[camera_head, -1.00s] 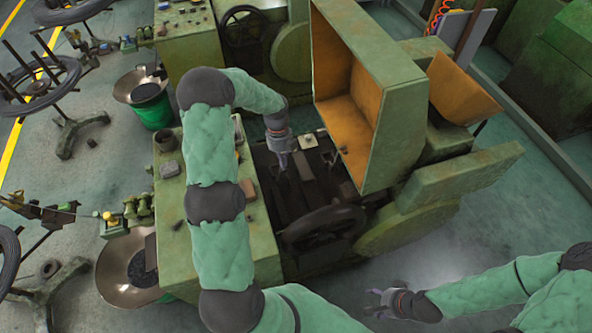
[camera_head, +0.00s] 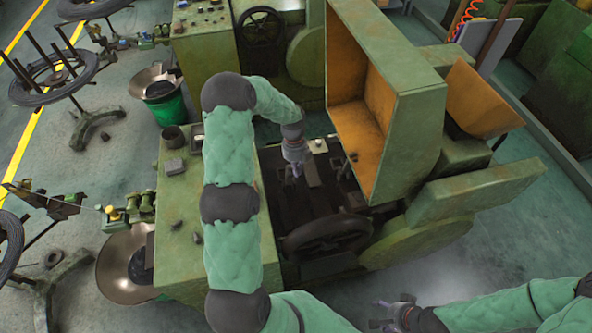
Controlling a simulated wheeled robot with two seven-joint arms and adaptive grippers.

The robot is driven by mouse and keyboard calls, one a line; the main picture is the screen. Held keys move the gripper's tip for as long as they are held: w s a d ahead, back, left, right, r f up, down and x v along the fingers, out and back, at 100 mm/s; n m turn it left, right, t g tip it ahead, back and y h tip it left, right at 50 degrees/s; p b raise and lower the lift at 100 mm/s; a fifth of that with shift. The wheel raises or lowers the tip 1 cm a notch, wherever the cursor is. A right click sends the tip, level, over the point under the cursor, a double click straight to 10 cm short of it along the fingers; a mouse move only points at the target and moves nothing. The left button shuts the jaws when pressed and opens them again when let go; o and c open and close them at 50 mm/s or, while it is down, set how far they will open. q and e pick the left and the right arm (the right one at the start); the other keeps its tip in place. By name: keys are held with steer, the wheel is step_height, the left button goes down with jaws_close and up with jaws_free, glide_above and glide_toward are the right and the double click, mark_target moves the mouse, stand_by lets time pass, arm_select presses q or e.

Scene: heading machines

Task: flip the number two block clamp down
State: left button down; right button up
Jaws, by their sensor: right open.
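My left gripper (camera_head: 296,170) points down into the dark open bed of the green heading machine (camera_head: 418,140). Its fingers are small and dark against the bed, and I cannot tell whether they are open or shut, or touching anything. Dark block clamps (camera_head: 312,172) lie in the bed just right of the fingers; which one is number two cannot be made out. My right gripper (camera_head: 376,312) is open and empty over the floor at the bottom right, away from the machine.
The raised green hood with an orange inside (camera_head: 375,150) stands right of the bed. A dark handwheel (camera_head: 328,236) is at the machine's front. The green table top (camera_head: 178,215) on the left holds small metal parts. A copper-coloured bowl (camera_head: 125,268) stands left of it.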

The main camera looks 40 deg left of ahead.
arm_select(q)
step_height(320, 180, down, 8)
steer(key=w+a+p, duration=0.1)
steer(key=a+p, duration=0.1)
steer(key=shift+w+r, duration=0.25)
steer(key=shift+a+r, duration=0.1)
steer(key=shift+a, duration=0.05)
stand_by(0.4)
